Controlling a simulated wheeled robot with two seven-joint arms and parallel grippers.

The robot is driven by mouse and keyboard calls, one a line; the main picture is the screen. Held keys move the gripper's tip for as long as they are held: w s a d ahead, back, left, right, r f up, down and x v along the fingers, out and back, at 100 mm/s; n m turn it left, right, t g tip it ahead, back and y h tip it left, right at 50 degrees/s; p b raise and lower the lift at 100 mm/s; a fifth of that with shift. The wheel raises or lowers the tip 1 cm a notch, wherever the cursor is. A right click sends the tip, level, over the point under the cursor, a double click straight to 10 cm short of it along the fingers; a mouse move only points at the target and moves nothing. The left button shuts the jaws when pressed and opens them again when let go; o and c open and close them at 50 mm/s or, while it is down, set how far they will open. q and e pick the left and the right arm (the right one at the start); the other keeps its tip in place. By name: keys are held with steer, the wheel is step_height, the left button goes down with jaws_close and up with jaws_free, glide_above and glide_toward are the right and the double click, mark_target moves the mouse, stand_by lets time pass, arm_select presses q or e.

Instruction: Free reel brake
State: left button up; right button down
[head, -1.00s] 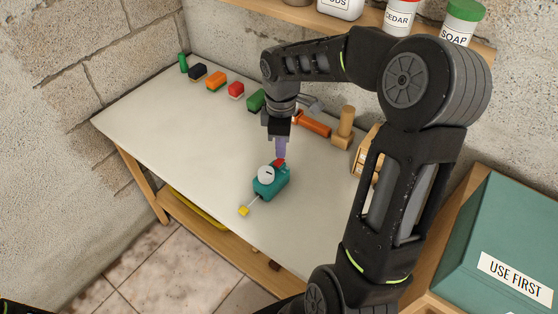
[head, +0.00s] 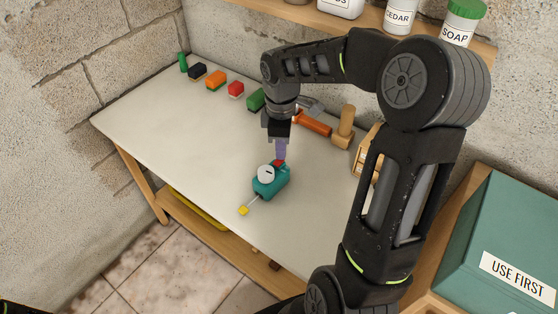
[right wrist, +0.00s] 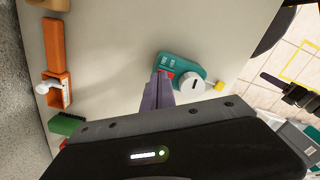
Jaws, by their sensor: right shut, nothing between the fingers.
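The teal reel (head: 268,187) sits on the pale worktop, with a white round dial (head: 265,174) on it and a yellow-tipped rod (head: 243,210) reaching out toward the front left. A small red part (head: 280,163) is at its far end. My right gripper (head: 280,158) points down, shut and empty, its purple-grey fingertips right at the red part. The right wrist view shows the fingertips (right wrist: 159,76) overlapping the red part (right wrist: 169,74) and hiding some of it. I cannot tell whether they press it. My left gripper is not in view.
Behind my right gripper lie an orange-handled tool (head: 313,124), a wooden peg-like piece (head: 345,125) and a green brush-like block (head: 256,100). Red, orange and black blocks stand farther left. A teal "USE FIRST" box (head: 510,240) is at right. The worktop's left part is clear.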

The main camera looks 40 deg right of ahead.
steer(key=shift+f+b, duration=0.3)
steer(key=shift+f, duration=0.25)
steer(key=shift+r+p, duration=2.85)
steer(key=shift+r, duration=0.7)
